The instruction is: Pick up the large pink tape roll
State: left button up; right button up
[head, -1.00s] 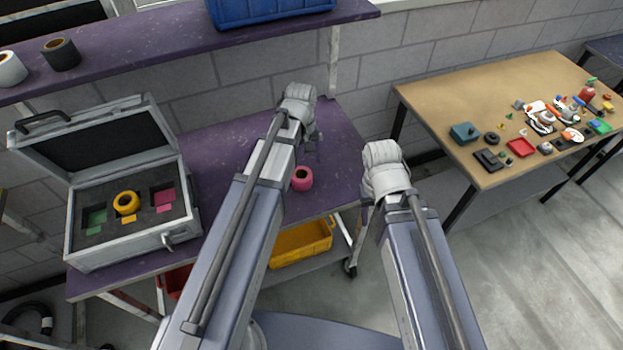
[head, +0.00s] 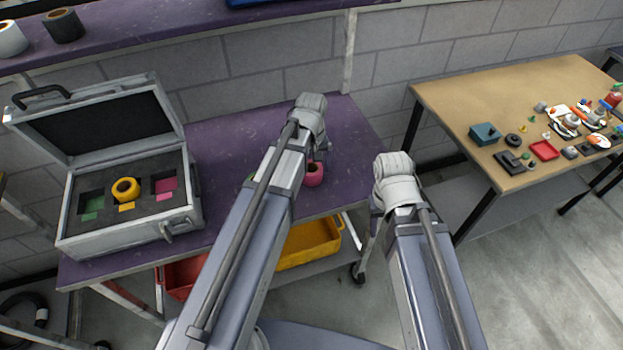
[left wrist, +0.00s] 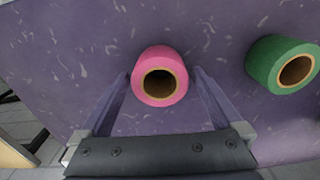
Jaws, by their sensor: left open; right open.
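The pink tape roll (head: 314,178) stands on the purple cart top beside my left forearm. In the left wrist view the pink roll (left wrist: 152,60) stands with its brown core hole facing the camera, between the two spread fingers. My left gripper (head: 319,152) is open, its fingers (left wrist: 164,76) on either side of the roll; I cannot tell whether they touch it. My right gripper (head: 376,222) is open and empty, right of the cart, mostly hidden behind its wrist.
A green tape roll (left wrist: 284,64) stands right of the pink one, mostly hidden by my left arm in the head view. An open silver case (head: 130,235) holds a yellow roll (head: 125,189). A shelf (head: 160,30) runs above. A cluttered wooden table (head: 470,90) stands right.

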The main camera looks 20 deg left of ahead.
pick_arm(q)
jog(key=shift+f, duration=0.4)
jog(key=shift+r, duration=0.1)
jog(key=shift+c, duration=0.2)
pick_arm(e)
jog(key=shift+f, duration=0.35)
pick_arm(q)
jog(key=c, duration=1.3)
notch_tip(320, 180, up, 10)
jog(key=p, duration=1)
pick_arm(e)
notch_tip(320, 180, up, 10)
